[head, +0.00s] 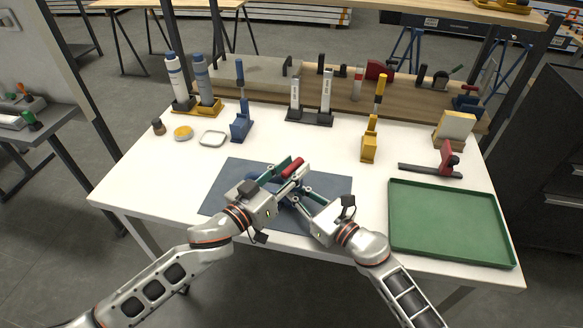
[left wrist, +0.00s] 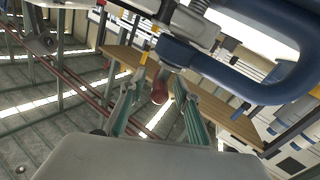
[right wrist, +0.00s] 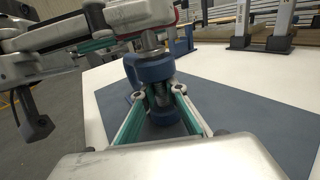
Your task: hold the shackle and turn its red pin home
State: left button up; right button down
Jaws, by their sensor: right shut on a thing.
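The blue shackle (left wrist: 255,80) is held above the dark mat, and its body also shows in the right wrist view (right wrist: 150,68). My right gripper (right wrist: 165,92) is shut on the shackle. In the head view the right gripper (head: 297,194) mostly hides the shackle. The red pin (head: 293,167) sticks out of the shackle, and its red end shows in the left wrist view (left wrist: 160,90). My left gripper (head: 286,171) is open, with its fingers (left wrist: 156,100) on either side of the red end and a gap visible.
The dark mat (head: 225,180) lies on the white table under both grippers. A green tray (head: 450,222) is at the right. A blue clamp stand (head: 240,125), a yellow stand (head: 369,145) and a red-and-black tool (head: 446,160) stand behind. The two grippers are very close together.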

pick_arm(q)
jog(key=shift+c, duration=0.4)
grip_shut()
jog(key=shift+d+m+g+h, duration=0.1)
jog(key=shift+m+g+h, duration=0.4)
jog(key=shift+m+g, duration=0.1)
jog(key=m+g+h, duration=0.2)
jog(key=g, duration=0.1)
jog(key=m+g+h, duration=0.1)
jog(key=m+g, duration=0.2)
jog(key=g, duration=0.1)
jog(key=shift+w+h, duration=0.2)
jog(key=shift+h, duration=0.2)
jog(key=shift+w+f+m+g, duration=0.1)
jog(key=shift+m+g, duration=1.3)
jog(key=shift+g, duration=0.75)
jog(key=shift+f+m+g, duration=0.1)
jog(key=shift+m+g, duration=1.3)
jog(key=shift+g, duration=0.75)
jog(key=shift+r+m+g, duration=0.1)
jog(key=shift+m+g, duration=0.4)
jog(key=shift+g, duration=0.2)
